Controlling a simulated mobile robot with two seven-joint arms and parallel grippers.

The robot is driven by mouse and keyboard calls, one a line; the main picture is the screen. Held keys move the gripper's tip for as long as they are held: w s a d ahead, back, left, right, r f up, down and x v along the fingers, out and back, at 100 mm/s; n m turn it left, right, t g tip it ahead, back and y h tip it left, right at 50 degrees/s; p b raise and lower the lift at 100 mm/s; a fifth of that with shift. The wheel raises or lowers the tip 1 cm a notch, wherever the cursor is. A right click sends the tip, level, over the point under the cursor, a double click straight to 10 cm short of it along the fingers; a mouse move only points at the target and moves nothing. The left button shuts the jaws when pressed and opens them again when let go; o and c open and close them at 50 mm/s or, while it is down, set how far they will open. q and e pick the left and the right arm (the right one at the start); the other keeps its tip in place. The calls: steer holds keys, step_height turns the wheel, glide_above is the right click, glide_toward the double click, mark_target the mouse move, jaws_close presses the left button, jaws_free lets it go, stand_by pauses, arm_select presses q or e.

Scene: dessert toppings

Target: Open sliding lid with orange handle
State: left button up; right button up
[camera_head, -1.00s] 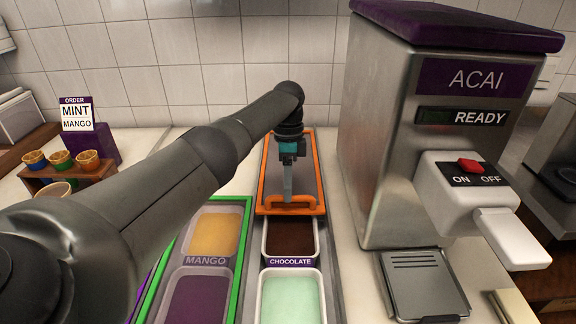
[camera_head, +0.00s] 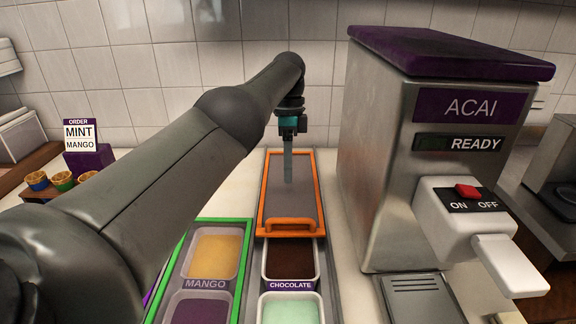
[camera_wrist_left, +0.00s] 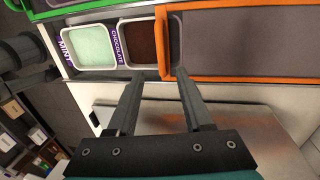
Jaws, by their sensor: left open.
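The sliding lid (camera_head: 305,200) has an orange frame and a grey panel. It lies over the far part of the right-hand topping rail, and its orange handle (camera_head: 290,226) is at the near edge. The chocolate tub (camera_head: 290,258) and the mint-green tub (camera_head: 290,308) lie uncovered in front of it. My left gripper (camera_head: 288,178) points down above the lid panel, behind the handle and apart from it. In the left wrist view the jaws (camera_wrist_left: 157,75) are spread with nothing between them; the lid (camera_wrist_left: 245,45) and its orange edge lie beyond. My right gripper is not in view.
The acai machine (camera_head: 440,150) stands close on the right of the rail. A green-framed rail with a mango tub (camera_head: 213,255) lies on the left. An order sign reading mint and mango (camera_head: 80,134) and small cups (camera_head: 62,180) are at the far left.

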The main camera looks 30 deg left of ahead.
arm_select(q)
steer(key=shift+f, duration=0.1)
steer(key=t+h+p, duration=0.1)
steer(key=t+p, duration=0.5)
steer(key=p, duration=0.7)
glide_toward(287, 219)
steer(key=b+x, duration=0.2)
steer(key=x, duration=0.6)
stand_by(0.4)
steer(key=shift+c, duration=0.4)
